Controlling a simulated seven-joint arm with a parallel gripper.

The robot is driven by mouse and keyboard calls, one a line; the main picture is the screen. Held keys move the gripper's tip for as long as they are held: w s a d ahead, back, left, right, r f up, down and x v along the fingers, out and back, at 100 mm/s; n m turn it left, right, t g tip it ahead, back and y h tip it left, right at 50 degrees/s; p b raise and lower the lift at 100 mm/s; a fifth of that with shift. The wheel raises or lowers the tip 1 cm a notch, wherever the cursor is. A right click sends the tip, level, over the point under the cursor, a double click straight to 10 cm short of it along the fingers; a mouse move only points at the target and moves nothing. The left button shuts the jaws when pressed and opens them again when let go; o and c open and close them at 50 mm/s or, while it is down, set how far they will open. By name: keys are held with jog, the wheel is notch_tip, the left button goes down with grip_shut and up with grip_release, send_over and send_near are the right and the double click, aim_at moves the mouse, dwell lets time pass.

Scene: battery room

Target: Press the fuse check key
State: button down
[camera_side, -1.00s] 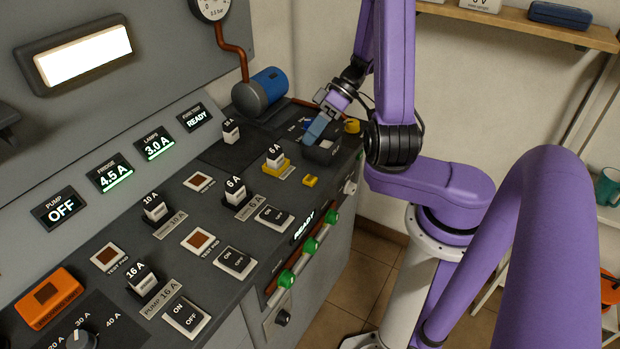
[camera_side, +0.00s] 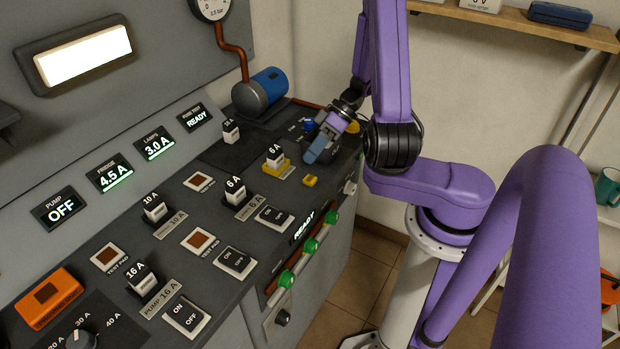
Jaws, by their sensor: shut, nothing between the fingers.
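My gripper (camera_side: 317,153) is at the far right end of the grey panel, pointing down with its blue-grey fingers shut and empty. Its fingertips are over a dark raised block (camera_side: 330,155), which they largely cover. I cannot tell whether they touch it. No readable label marks the fuse check key, and I cannot tell whether this block is that key. The display above (camera_side: 195,117) reads READY, with a small heading that seems to say fuse test.
A 6 A fuse in a yellow base (camera_side: 275,158) and a small yellow piece (camera_side: 311,181) lie close left of and in front of the gripper. A blue motor (camera_side: 269,86) stands behind. ON/OFF switches (camera_side: 275,217) and green-capped fittings (camera_side: 310,246) line the front.

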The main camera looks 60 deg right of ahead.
aim_at(313, 176)
jog(key=shift+f, duration=1.65)
jog(key=shift+f, duration=0.2)
dwell(0.7)
jog(key=shift+s+f, duration=0.1)
jog(key=shift+f, duration=0.2)
jog(key=shift+a+f, duration=0.15)
jog(key=shift+f, duration=0.2)
dwell(0.7)
jog(key=shift+s+f, duration=0.1)
jog(key=shift+f, duration=0.2)
dwell(0.9)
jog(key=shift+w+d+r, duration=0.1)
jog(key=shift+r, duration=0.45)
jog(key=shift+w+d+r, duration=0.1)
jog(key=shift+r, duration=0.45)
jog(key=shift+s+r, duration=0.1)
jog(key=shift+r, duration=1.3)
